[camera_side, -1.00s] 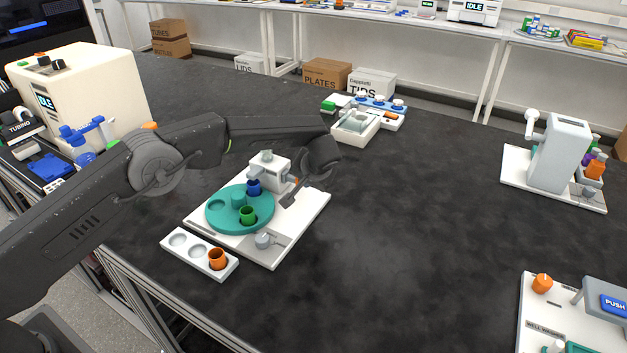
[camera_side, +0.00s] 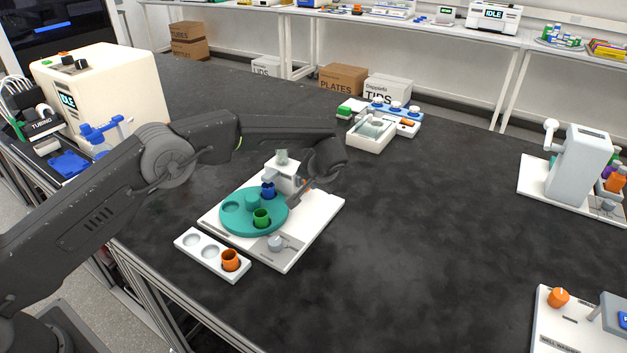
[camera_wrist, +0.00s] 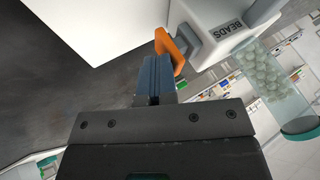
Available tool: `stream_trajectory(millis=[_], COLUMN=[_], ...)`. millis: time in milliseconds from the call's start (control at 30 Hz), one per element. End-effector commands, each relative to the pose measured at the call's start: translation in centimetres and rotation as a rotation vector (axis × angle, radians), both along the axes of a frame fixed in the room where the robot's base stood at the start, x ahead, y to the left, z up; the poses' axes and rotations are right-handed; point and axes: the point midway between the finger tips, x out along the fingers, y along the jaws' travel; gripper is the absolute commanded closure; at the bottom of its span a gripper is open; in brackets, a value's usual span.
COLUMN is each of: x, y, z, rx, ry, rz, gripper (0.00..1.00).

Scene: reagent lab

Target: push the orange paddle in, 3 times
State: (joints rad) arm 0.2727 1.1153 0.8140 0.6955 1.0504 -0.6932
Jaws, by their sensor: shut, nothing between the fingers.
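A teal turntable (camera_side: 240,222) holds a blue cup (camera_side: 268,190) and a green cup (camera_side: 262,218). A white rack (camera_side: 205,252) with an orange cup (camera_side: 230,260) lies in front. A grey knob (camera_side: 276,243) sits on the plate.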

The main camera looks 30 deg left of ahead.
Motion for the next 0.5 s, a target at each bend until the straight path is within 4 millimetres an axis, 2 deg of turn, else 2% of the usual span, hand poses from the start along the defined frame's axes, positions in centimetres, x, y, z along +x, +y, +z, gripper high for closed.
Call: stream_trajectory(millis=[167,300,500], x=[0.0,-1.2,-2.8], y=[-3.5,-5.1,-7.0], z=[0.0,2.8,5.9], rx=[-0.003,-0.004,-0.005], ry=[-0.003,-0.006,-0.004], rz=[-0.008,-0.008,-0.008], gripper=[1.00,1.00,1.00])
